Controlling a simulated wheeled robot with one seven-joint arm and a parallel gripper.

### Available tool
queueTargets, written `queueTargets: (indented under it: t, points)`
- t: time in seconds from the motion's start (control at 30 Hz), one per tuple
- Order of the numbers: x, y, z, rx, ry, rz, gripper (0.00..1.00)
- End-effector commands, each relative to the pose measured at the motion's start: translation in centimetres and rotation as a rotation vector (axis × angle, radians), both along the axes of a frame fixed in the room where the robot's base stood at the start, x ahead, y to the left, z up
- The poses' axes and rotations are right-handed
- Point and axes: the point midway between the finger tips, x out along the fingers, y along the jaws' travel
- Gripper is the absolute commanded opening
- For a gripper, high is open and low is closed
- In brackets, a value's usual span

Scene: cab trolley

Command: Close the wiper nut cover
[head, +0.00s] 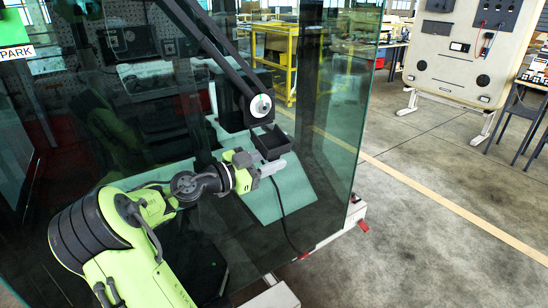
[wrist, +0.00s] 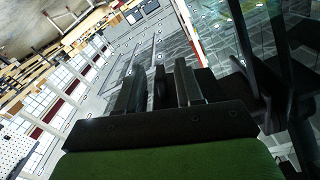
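The wiper nut cover (head: 270,143) is a black, tray-like cap hanging open below the wiper pivot on the dark glass. The bare silver nut (head: 260,106) shows above it, at the lower end of the black wiper arm (head: 208,45). My gripper (head: 274,166) is just below the cover in the head view; I cannot tell whether they touch. In the wrist view my gripper (wrist: 160,88) shows two dark fingers with a gap between them, and it seems to hold nothing. Dark parts at the right of that view (wrist: 262,85) look like the wiper assembly.
The glass panel (head: 335,110) stands close in front of my arm and ends at an upright right edge. A black cable (head: 281,215) hangs below the cover. Right of the glass is open concrete floor (head: 440,220) with a yellow line. A white display board (head: 455,50) stands farther back.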

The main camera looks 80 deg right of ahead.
Motion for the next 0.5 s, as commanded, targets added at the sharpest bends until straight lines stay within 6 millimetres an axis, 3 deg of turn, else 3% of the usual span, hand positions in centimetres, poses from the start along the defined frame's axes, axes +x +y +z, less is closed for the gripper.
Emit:
queueTargets:
  t: [0.37,0.5]
  points:
    - [-0.89,-1.07,-0.01,-0.001,0.000,0.002,0.36]
    - [-0.87,-1.06,-0.02,0.001,0.000,0.001,0.16]
